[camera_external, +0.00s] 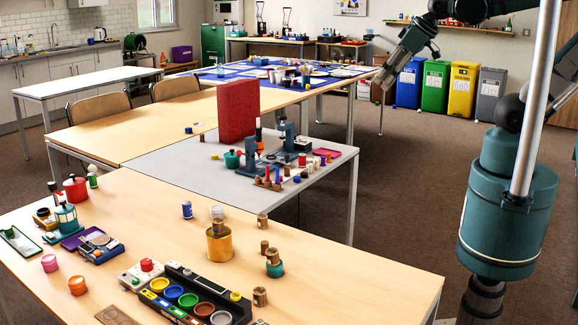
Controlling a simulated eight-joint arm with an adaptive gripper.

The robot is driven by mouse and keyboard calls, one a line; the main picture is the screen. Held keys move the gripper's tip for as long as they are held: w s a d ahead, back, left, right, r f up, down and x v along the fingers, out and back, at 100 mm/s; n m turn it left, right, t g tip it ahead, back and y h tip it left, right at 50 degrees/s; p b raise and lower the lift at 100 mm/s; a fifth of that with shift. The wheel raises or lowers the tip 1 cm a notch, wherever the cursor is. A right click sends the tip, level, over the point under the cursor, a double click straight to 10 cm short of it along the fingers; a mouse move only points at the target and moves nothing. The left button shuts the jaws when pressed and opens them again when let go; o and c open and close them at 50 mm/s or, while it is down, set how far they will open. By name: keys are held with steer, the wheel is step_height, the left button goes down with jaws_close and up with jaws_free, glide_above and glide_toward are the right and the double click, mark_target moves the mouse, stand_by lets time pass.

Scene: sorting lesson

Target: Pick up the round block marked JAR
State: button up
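Several small round blocks stand on the near wooden table. There is a pink one (49,263), an orange-pink one (77,285), a blue and white one (187,209) and brown ones, such as one at the right (262,220) and one near the front (260,297). Any marking on them is too small to read, so I cannot tell which is marked JAR. My gripper (384,78) is raised at the upper right, beyond the near table and apart from all these blocks. It is too small and dark to show whether its fingers are open.
A yellow-brown canister (219,243) stands mid-table. A black tray with coloured cups (188,300) lies near the front edge. Small devices crowd the left side. The near table's right part is clear.

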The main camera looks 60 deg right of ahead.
steer(key=w+a+f+n+g, duration=0.1)
steer(key=w+a+n, duration=0.25)
steer(key=a, duration=0.55)
steer(key=w+a+f+n+g+y+b, duration=0.1)
steer(key=w+a+n, duration=0.1)
steer(key=w+a, duration=0.5)
steer(key=w+a+f+n+g, duration=0.1)
steer(key=w+a+n, duration=0.1)
steer(key=a, duration=0.8)
steer(key=n+g+h+b, duration=0.15)
steer(key=n+g, duration=0.25)
steer(key=n, duration=0.7)
glide_above(260, 291)
steer(key=f, duration=2.8)
steer(key=shift+w+d+f, duration=0.15)
steer(key=shift+d+f, duration=0.05)
steer(key=shift+f, duration=0.2)
steer(key=shift+s+a+f, duration=0.15)
steer(key=shift+s+f, duration=0.05)
steer(key=shift+f, duration=0.1)
